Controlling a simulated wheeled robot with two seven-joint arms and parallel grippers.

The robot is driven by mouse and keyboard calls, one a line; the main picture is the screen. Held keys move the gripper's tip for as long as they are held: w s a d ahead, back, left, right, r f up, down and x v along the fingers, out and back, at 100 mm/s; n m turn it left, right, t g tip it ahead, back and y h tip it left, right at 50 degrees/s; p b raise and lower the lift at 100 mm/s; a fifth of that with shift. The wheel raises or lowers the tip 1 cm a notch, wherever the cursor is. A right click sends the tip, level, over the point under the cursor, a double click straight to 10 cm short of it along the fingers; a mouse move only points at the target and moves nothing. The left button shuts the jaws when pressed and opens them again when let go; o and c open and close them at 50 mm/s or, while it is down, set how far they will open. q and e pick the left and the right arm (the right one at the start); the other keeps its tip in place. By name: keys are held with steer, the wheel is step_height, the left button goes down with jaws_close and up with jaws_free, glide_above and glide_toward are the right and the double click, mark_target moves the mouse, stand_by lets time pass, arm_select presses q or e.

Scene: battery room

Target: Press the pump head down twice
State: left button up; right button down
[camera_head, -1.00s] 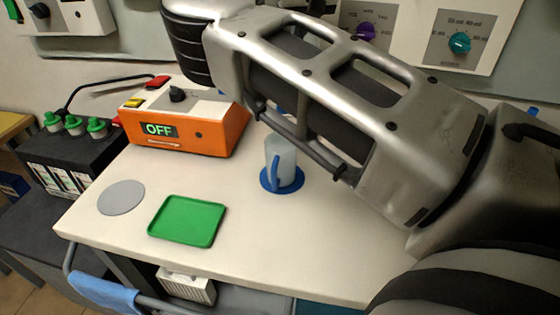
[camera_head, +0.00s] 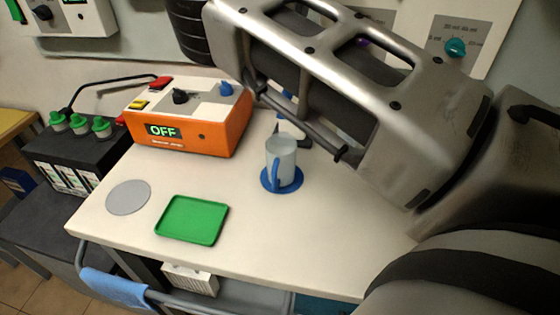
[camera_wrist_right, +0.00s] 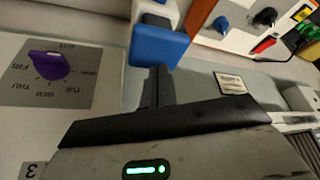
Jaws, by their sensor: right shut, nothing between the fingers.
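A white bottle (camera_head: 291,129) stands at the table's back edge behind the mug, with a bit of blue (camera_head: 287,94) at its top. My right forearm covers part of it, so the pump head does not show clearly. In the right wrist view my right gripper (camera_wrist_right: 157,82) is shut, its dark fingers together. A blue block (camera_wrist_right: 158,46) shows at the finger ends; I cannot tell whether it is part of the fingers or the pump head. My left gripper is in neither view.
A translucent mug (camera_head: 281,158) with a blue handle stands on a blue coaster (camera_head: 269,186). An orange device (camera_head: 192,138) reading OFF is to its left. A green tray (camera_head: 192,220) and a grey disc (camera_head: 128,197) lie in front. The table's front right is clear.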

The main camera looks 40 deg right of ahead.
stand_by(0.3)
steer(key=shift+r, duration=0.2)
step_height(320, 180, up, 2)
steer(key=shift+r+p, duration=0.1)
steer(key=shift+p, duration=0.95)
step_height(320, 180, up, 3)
steer(key=shift+r, duration=0.2)
